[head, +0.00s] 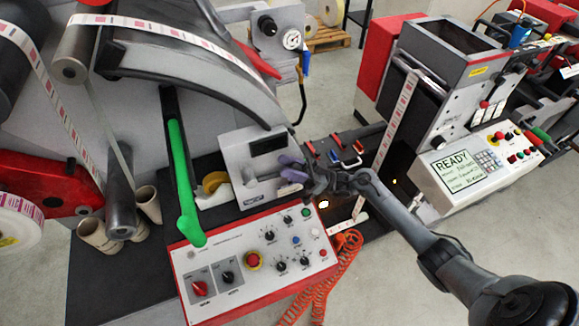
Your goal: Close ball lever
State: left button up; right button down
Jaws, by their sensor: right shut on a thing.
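The ball lever (291,173) shows as a purple, rounded piece at the right side of a light grey box with a dark window (267,145). My right gripper (309,181) comes in from the right and is shut on the lever's right end. Its dark fingers hide part of the lever, so its exact angle is hard to tell. My left gripper is not in view.
A control panel (240,265) with knobs and a red button lies just below. A long green handle (183,185) stands left of the box. Small red and blue levers (335,157) sit close behind my gripper. A coiled orange hose (335,270) hangs at the panel's right.

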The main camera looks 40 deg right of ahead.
jog(key=c, duration=0.9)
grip_release()
jog(key=shift+c, duration=0.2)
jog(key=b+v, duration=0.4)
jog(key=v, duration=0.6)
jog(key=shift+s+d+f, duration=0.2)
jog(key=shift+s+d, duration=0.05)
jog(key=shift+s, duration=0.05)
